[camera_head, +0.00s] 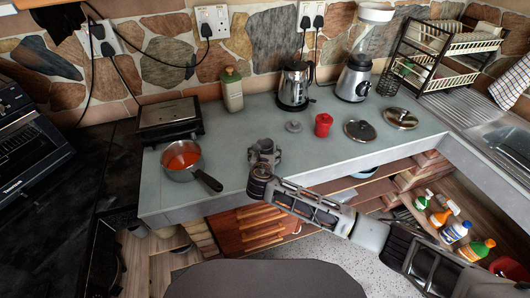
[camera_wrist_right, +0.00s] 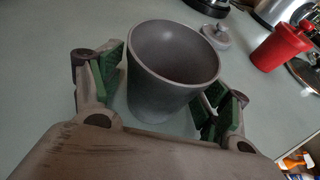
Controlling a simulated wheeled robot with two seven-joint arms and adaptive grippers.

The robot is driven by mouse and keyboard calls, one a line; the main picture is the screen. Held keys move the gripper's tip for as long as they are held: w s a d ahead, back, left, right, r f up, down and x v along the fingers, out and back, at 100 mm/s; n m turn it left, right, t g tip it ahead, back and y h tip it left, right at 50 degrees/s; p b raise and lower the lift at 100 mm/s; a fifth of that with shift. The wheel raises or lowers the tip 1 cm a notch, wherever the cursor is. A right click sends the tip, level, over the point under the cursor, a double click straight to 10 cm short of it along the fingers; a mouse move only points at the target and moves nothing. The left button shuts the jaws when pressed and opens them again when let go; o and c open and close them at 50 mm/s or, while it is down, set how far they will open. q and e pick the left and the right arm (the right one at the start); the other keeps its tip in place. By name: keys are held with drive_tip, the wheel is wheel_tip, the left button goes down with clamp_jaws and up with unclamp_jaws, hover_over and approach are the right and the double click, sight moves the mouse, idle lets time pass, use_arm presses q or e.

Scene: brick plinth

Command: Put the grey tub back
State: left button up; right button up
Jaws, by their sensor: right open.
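The grey tub (camera_wrist_right: 165,85) stands upright on the worktop in the right wrist view, with its open round mouth facing up and nothing seen inside. My right gripper (camera_wrist_right: 163,95) is open, with one green-padded finger on each side of the tub. The right pad is close to the tub's wall; I cannot tell whether it touches. In the head view my right gripper (camera_head: 264,158) is near the worktop's front edge, and it largely hides the tub there. My left gripper is not in view.
A grey lid (camera_head: 294,126) and a red canister (camera_head: 323,125) lie behind and right of the gripper. A saucepan (camera_head: 182,160) with red contents is to its left. A kettle (camera_head: 294,87), blender (camera_head: 354,78) and dish rack (camera_head: 452,50) stand farther back.

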drive_tip(key=shift+s+r, duration=0.1)
drive_tip(key=shift+r, duration=0.1)
drive_tip(key=shift+v, duration=5.9)
